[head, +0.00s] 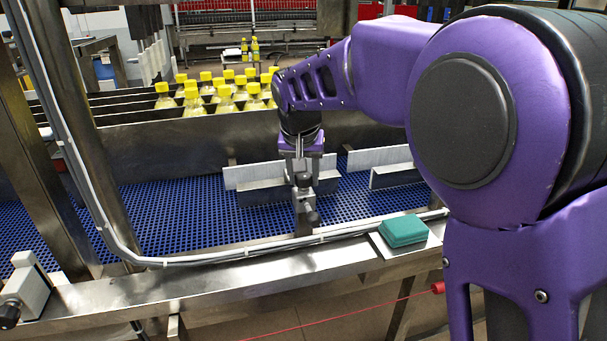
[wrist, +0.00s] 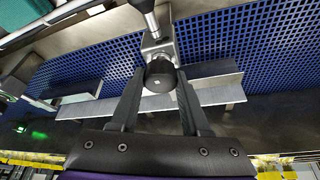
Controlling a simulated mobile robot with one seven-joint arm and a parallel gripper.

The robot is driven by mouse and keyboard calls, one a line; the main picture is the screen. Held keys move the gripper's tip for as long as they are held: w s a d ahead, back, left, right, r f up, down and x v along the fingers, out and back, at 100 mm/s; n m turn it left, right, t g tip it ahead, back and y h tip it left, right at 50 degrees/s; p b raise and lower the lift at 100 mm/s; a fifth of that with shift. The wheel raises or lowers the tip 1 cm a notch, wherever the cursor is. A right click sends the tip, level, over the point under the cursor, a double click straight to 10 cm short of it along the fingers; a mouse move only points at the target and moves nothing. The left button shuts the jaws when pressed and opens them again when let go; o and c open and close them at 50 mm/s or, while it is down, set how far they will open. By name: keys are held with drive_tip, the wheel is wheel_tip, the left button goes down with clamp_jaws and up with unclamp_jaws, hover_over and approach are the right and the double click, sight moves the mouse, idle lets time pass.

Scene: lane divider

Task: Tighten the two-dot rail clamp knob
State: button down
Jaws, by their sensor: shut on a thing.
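My gripper (head: 303,178) reaches down over the blue conveyor to a metal rail clamp (head: 305,206) at the near side of the lane. In the wrist view, the two fingers of my gripper (wrist: 161,78) are shut on a round black knob (wrist: 160,74), one finger on each side. The knob sits on the end of the metal clamp block (wrist: 157,48). A small pale mark shows on the knob, but it is too small for me to count dots. In the head view, my gripper hides most of the knob.
Pale divider rails (head: 252,176) stand on the blue conveyor mat (head: 180,215). A teal box (head: 404,230) lies on the steel frame to the right. Another clamp (head: 30,288) with a black knob is at the lower left. Yellow-capped bottles (head: 226,102) stand behind. A grey conduit (head: 215,260) runs along the front.

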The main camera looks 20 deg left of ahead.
drive_tip(key=shift+w+r+m, duration=0.1)
drive_tip(key=shift+r+m, duration=0.1)
drive_tip(key=shift+m, duration=0.3)
drive_tip(key=shift+c, duration=1.9)
unclamp_jaws()
drive_tip(key=shift+f, duration=0.1)
drive_tip(key=a+p+v, duration=0.1)
drive_tip(key=v, duration=1.6)
drive_tip(key=shift+s+d, duration=0.2)
drive_tip(key=shift+d, duration=0.15)
